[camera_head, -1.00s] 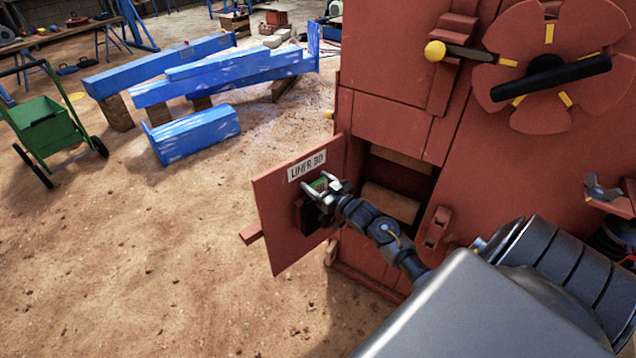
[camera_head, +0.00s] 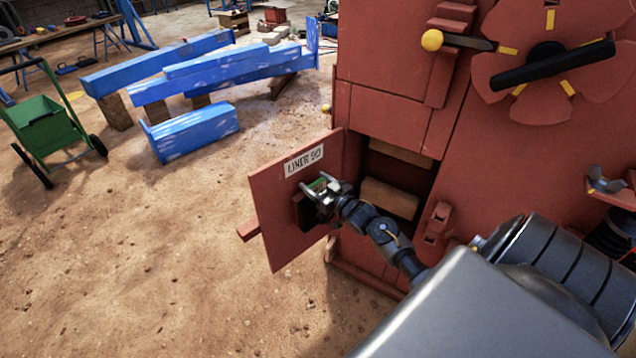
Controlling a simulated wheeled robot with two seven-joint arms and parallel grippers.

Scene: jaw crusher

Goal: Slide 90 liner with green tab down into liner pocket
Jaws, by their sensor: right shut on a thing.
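A flat red plate labelled "LINER 90" (camera_head: 275,212) stands upright at the left side of the opening in the red crusher. A red bar sticks out of its left edge. My right gripper (camera_head: 322,185) is at the right part of the plate, shut on the small green tab (camera_head: 318,183). A dark block (camera_head: 305,211) shows against the plate just below the gripper. The opening (camera_head: 402,172) to the right of the plate is dark inside, with tan blocks in it. I cannot tell which part of it is the liner pocket. My left gripper is out of view.
The red crusher body (camera_head: 385,60) fills the right side, with a flywheel (camera_head: 545,70) and a yellow-knobbed lever (camera_head: 432,40). Blue beams (camera_head: 195,130) lie at the back left, near a green cart (camera_head: 42,125). The sandy ground left of the plate is clear.

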